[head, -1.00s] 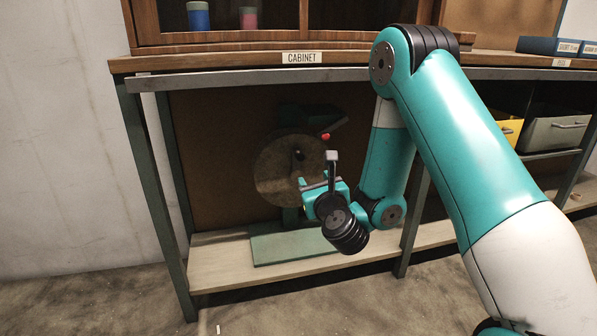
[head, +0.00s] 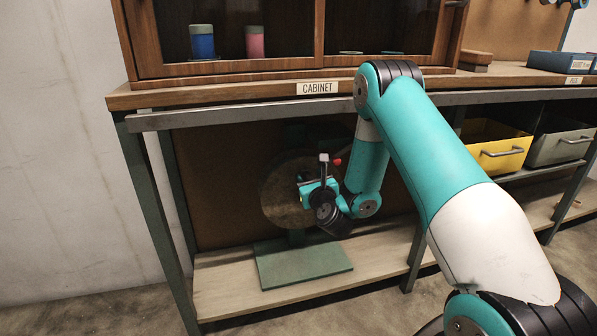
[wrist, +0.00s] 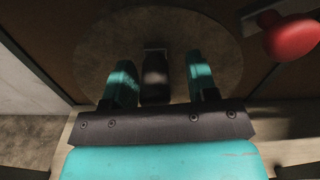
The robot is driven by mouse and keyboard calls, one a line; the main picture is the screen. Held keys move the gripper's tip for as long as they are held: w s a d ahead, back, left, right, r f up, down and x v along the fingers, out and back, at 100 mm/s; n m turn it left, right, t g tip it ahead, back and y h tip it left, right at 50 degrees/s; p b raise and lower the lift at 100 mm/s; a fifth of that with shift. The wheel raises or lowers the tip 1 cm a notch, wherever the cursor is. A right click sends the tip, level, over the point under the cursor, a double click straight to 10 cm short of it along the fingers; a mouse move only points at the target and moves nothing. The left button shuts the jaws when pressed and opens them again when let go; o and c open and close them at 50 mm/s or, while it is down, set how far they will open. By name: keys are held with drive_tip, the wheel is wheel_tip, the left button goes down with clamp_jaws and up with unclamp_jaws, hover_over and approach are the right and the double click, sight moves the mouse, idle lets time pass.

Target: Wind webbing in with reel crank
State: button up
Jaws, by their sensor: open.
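The reel (head: 280,205) is a large round brownish disc on a green stand with a flat green base (head: 305,266), on the low shelf. The crank's red knob (head: 337,162) shows at the disc's upper right in the head view. It is large at upper right in the wrist view (wrist: 292,38), outside my fingers. My gripper (head: 303,187) is open in front of the disc; the arm hides part of the reel. In the wrist view, my two teal fingers (wrist: 160,76) point at the disc (wrist: 225,45). A dark block shows between them; I cannot tell what it is. I cannot make out the webbing.
The bench top with its CABINET label (head: 317,88) and a steel rail (head: 230,115) lie above the reel. A green leg (head: 160,215) stands at left. A yellow bin (head: 497,150) and a grey bin (head: 563,142) sit at right. The shelf (head: 225,285) is bare around the base.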

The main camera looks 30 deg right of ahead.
drive_tip(key=shift+w+a, duration=0.1)
drive_tip(key=shift+w, duration=0.1)
drive_tip(key=shift+c, duration=0.3)
drive_tip(key=shift+a, duration=0.1)
clamp_jaws()
